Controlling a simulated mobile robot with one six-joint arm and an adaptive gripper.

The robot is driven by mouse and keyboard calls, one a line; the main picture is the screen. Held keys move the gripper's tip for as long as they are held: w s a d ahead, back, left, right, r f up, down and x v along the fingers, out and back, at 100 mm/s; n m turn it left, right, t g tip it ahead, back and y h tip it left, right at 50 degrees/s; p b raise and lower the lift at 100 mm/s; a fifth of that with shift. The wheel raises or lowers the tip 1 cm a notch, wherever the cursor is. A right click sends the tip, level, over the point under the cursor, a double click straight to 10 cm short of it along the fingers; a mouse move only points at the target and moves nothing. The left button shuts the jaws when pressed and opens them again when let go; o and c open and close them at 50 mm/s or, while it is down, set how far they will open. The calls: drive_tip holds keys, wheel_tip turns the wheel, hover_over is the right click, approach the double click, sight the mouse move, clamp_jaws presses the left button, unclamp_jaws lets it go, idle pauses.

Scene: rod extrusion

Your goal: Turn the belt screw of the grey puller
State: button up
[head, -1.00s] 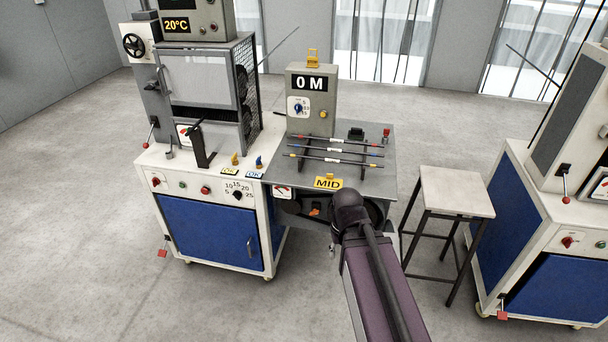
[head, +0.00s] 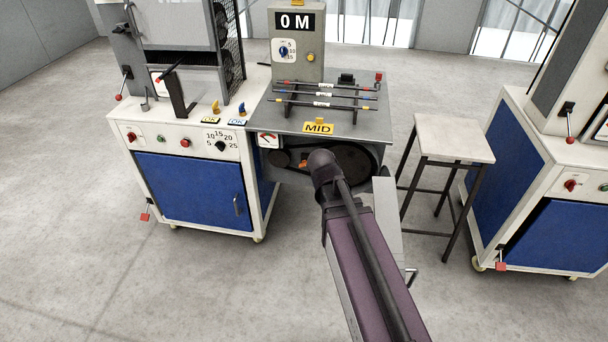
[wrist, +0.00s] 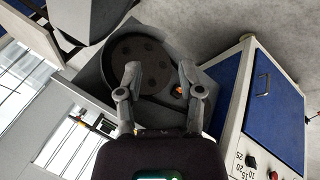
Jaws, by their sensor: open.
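The grey puller (head: 262,130) is the grey bench unit with a "0 M" display and a yellow "MID" sign. Its front recess shows a dark belt wheel (head: 352,160) and a small orange part (head: 303,163), which looks like the belt screw. In the wrist view the large wheel with holes (wrist: 136,50) lies behind my fingers, and the orange screw (wrist: 179,91) shows beside the right finger. My gripper (wrist: 160,72) is open and empty in front of the recess. In the head view my arm hides the fingers. I cannot tell the distance to the screw.
A white cabinet with a blue door (head: 195,192) adjoins on the left. A stool (head: 455,138) stands on the right, then another blue-and-white machine (head: 505,190). A grey panel (head: 388,215) stands out beside my arm. Rods (head: 325,94) lie on the puller's top.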

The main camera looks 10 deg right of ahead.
drive_tip(key=w+d+f+n+t+h+b, duration=0.1)
drive_tip(key=w+f+n+t+h+b, duration=0.2)
drive_tip(key=w+f+b, duration=0.6)
drive_tip(key=n+t+y+b, duration=0.2)
drive_tip(key=n+t+b, duration=1)
drive_tip(key=b, duration=1.4)
approach(303, 166)
drive_tip(key=s+a+r+n+g, duration=0.1)
drive_tip(key=s+n+g, duration=0.1)
drive_tip(key=s, duration=0.1)
drive_tip(key=shift+w+r, duration=0.1)
drive_tip(key=x, duration=1.3)
drive_tip(key=shift+w+r, duration=0.25)
drive_tip(key=shift+w, duration=0.1)
clamp_jaws()
